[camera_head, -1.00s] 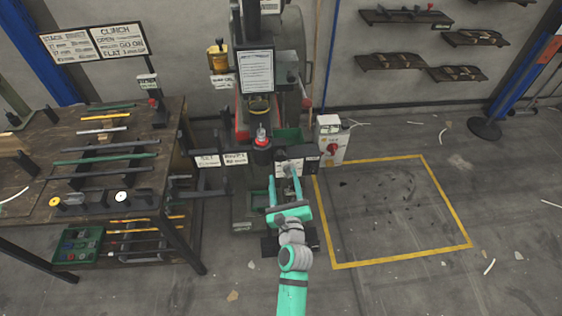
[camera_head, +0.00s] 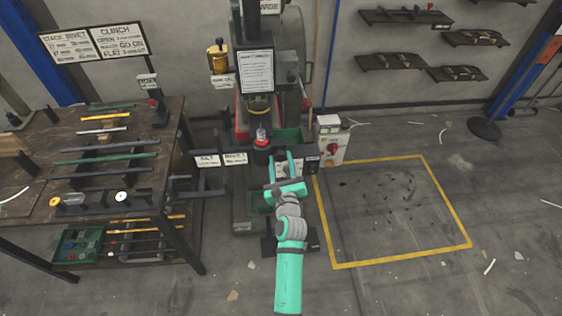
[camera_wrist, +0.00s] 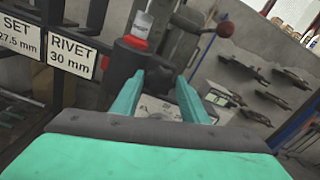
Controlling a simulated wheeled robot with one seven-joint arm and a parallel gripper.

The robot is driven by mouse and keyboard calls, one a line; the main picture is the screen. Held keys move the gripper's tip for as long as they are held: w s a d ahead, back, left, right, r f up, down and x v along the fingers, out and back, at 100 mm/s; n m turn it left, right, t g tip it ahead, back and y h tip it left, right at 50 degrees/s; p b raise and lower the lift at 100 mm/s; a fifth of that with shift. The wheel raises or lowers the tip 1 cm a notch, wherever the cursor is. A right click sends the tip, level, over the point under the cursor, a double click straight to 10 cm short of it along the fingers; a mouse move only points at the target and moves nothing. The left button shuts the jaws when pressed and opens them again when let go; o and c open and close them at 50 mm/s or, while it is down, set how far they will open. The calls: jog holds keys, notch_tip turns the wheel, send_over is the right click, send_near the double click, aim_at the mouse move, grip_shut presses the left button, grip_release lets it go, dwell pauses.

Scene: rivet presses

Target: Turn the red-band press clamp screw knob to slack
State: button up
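The press (camera_head: 241,120) with red on its frame stands at the centre of the head view. At its front is a dark round post with a red band (camera_head: 262,143), topped by a pale cylinder; the same red band shows in the wrist view (camera_wrist: 135,42). I cannot tell for certain which part is the clamp screw knob. My gripper (camera_head: 280,156) is just right of and below the post. In the wrist view my gripper (camera_wrist: 158,78) has its two fingers apart, nothing visible held between them. The area beyond the fingers is partly hidden by them.
SET and RIVET signs (camera_wrist: 72,50) stand left of the post. A red-ball lever (camera_wrist: 225,28) juts out at right. A grey box with a red switch (camera_head: 331,146) stands right of the press. A cluttered workbench (camera_head: 172,120) is at left. The yellow-outlined floor (camera_head: 390,205) is mostly clear.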

jog(key=c, duration=0.6)
jog(key=shift+c, duration=0.2)
